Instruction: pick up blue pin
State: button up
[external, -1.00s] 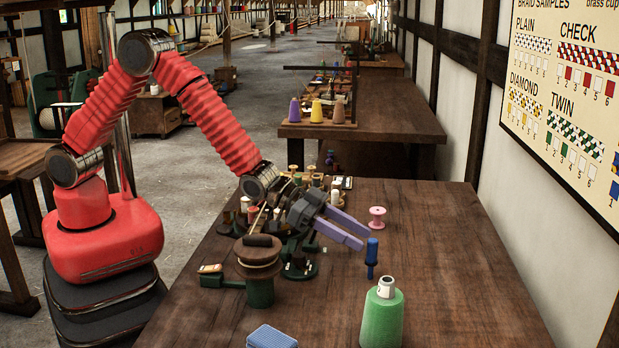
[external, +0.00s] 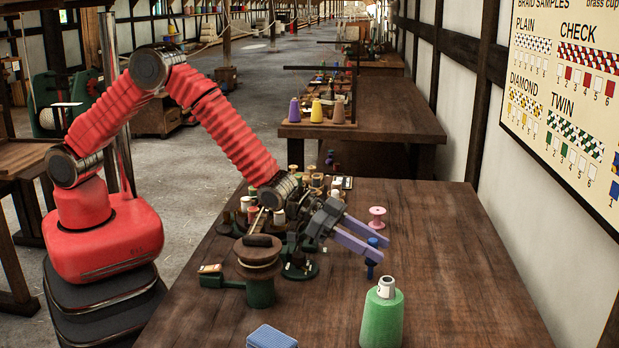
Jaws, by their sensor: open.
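The blue pin (external: 371,268) stands upright on the dark wooden table, right of centre in the external view. My gripper (external: 377,247) has two long purple fingers that point right and slightly down. The fingers are spread apart with a gap between them. In the picture the fingertips overlap the pin's upper part: the pin's top shows between the fingers and the near finger crosses in front of its middle. I cannot tell whether either finger touches the pin.
A green thread cone (external: 382,318) stands close in front of the pin, and a pink spool (external: 377,217) stands behind it. A green winder (external: 259,285) and several small spools crowd the left. A blue block (external: 271,338) lies at the front. The table's right side is clear.

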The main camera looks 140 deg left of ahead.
jog(key=shift+c, duration=0.2)
grip_shut()
dwell(0.5)
